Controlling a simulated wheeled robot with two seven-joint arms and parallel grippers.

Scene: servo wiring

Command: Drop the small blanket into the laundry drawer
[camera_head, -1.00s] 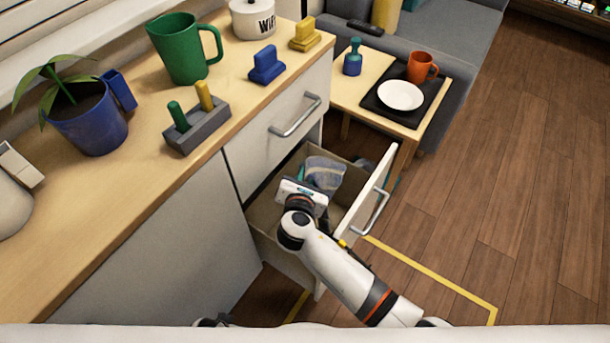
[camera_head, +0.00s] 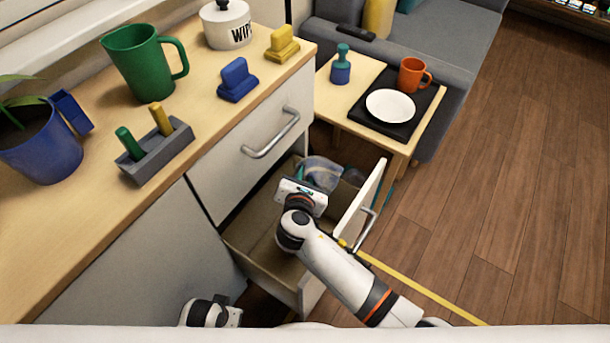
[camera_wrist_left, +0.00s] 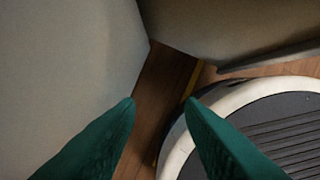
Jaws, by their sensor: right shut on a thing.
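The laundry drawer (camera_head: 362,205) is pulled open below the counter. My right gripper (camera_head: 309,178) is over the far part of the open drawer. It is shut on a pale blue-grey cloth, which looks like the small blanket (camera_head: 323,170). The gripper body hides part of the cloth, and I cannot tell whether the cloth touches the drawer floor. My left gripper (camera_wrist_left: 160,103) shows in the left wrist view as two green fingers set apart, with only floor between them. In the head view, part of my left arm shows at the bottom, low beside the cabinet.
A dark bluish item (camera_head: 354,177) lies at the drawer's far end; the near part of the drawer is bare. The counter holds a green mug (camera_head: 140,65), a grey holder (camera_head: 158,152) and a blue block (camera_head: 238,80). A side table with a plate (camera_head: 390,106) stands beyond.

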